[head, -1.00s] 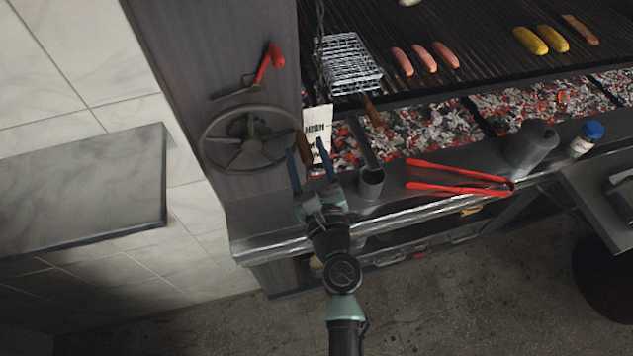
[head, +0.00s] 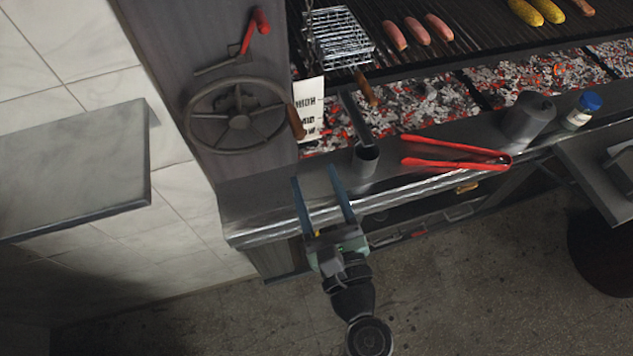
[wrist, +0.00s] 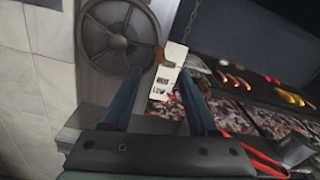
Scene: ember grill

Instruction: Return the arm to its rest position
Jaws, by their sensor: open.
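My gripper (head: 322,190) is open and empty in the head view. Its two blue fingers point toward the grill and lie over the front edge of the metal ledge (head: 270,200). In the wrist view my gripper (wrist: 160,100) shows both fingers spread apart with nothing between them. Beyond the fingers are the handwheel (head: 237,115) and the white label card (head: 309,108), both apart from the gripper. The handwheel also shows in the wrist view (wrist: 118,42), and so does the card (wrist: 168,72).
A grey slab (head: 75,168) juts out at left. The floor (head: 200,325) in front is clear.

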